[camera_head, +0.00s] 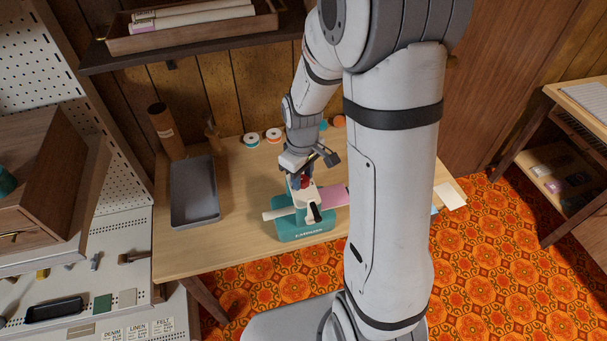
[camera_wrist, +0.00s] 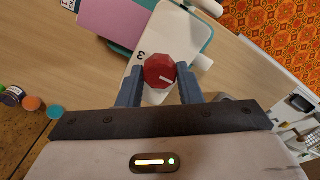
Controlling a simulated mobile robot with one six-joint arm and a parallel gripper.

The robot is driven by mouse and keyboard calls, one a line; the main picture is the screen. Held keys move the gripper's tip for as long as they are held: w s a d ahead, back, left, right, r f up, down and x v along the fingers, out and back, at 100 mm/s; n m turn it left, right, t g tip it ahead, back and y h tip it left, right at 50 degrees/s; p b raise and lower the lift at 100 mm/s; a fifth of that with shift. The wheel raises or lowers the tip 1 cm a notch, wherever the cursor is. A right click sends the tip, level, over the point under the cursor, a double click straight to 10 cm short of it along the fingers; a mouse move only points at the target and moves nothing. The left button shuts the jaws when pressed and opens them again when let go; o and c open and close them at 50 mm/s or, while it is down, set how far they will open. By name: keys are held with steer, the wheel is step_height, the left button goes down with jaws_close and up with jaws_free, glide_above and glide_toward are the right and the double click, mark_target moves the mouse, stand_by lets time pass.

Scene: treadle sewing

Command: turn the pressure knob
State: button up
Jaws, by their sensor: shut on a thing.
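The red pressure knob (camera_wrist: 160,72) has several flat sides and a white pointer line. It sits on the pale top of the teal sewing machine (camera_head: 303,229), near a printed "3". My gripper (camera_wrist: 159,88) has its two blue-grey fingers on either side of the knob and is shut on it. In the head view the gripper (camera_head: 301,182) is at the machine's top, and the red knob shows only as a small patch. A pink piece (camera_head: 333,196) lies at the machine's right side; it also shows in the wrist view (camera_wrist: 115,20).
The machine stands on a wooden table (camera_head: 237,213). A grey tray (camera_head: 195,192) and a brown tube (camera_head: 165,131) are at its left. Thread spools (camera_head: 252,141) line the back. A shelf (camera_head: 190,40) hangs above. Bare table lies between tray and machine.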

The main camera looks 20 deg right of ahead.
steer(key=c, duration=0.3)
steer(key=shift+m, duration=0.3)
steer(key=m+b, duration=0.2)
steer(key=m, duration=0.3)
steer(key=shift+f, duration=0.1)
steer(key=m+b, duration=0.2)
steer(key=m, duration=0.4)
stand_by(0.4)
steer(key=o, duration=1)
steer(key=shift+c, duration=0.2)
